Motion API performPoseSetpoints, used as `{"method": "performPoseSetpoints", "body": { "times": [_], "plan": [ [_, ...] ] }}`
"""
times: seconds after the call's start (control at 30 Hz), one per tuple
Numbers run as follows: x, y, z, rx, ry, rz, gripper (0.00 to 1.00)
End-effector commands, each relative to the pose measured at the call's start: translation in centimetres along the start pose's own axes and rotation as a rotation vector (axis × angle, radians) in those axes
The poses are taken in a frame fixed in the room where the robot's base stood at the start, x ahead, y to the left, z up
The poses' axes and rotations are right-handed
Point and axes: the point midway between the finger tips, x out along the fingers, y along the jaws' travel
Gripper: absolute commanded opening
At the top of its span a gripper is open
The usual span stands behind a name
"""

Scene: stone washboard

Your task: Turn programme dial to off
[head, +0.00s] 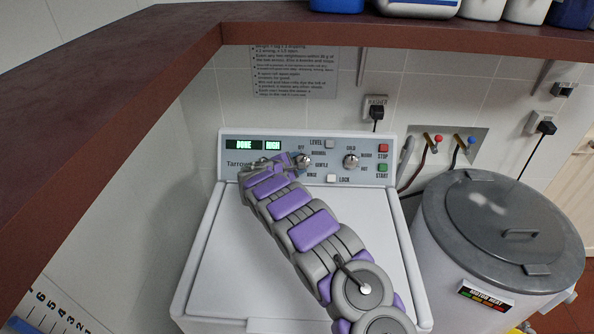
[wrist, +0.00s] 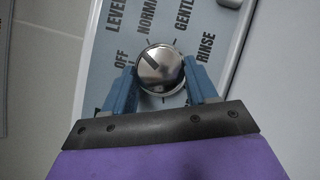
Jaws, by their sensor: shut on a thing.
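The programme dial (wrist: 161,68) is a round silver knob on the washer's control panel, ringed by the labels OFF, NORMAL, GENTLE and RINSE. A dark line on its face points to the upper left in the wrist view, seemingly between OFF and NORMAL. My gripper (wrist: 159,74) is shut on the dial, one blue finger on each side. In the head view the dial (head: 304,160) shows at the end of my arm, and the arm hides part of the panel to its left.
A second knob (head: 351,160), red STOP (head: 383,148) and green START (head: 382,168) buttons sit to the right. The display (head: 244,145) reads DONE and HIGH. A brown shelf (head: 130,60) overhangs at the left. A lidded grey drum (head: 500,222) stands at the right.

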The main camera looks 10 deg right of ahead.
Motion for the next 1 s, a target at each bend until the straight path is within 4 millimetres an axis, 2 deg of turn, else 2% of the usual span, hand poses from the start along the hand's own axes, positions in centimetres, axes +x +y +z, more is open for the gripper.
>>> {"method": "performPoseSetpoints", "body": {
  "times": [0.1, 0.5, 1.0],
  "plan": [
    [0.26, -0.85, -0.39, -0.102, -0.006, 0.053, 0.27],
    [0.32, -1.12, -0.27, -0.369, -0.019, 0.211, 0.27],
    [0.20, -1.00, -0.20, -0.494, -0.023, 0.287, 0.27]
  ]
}}
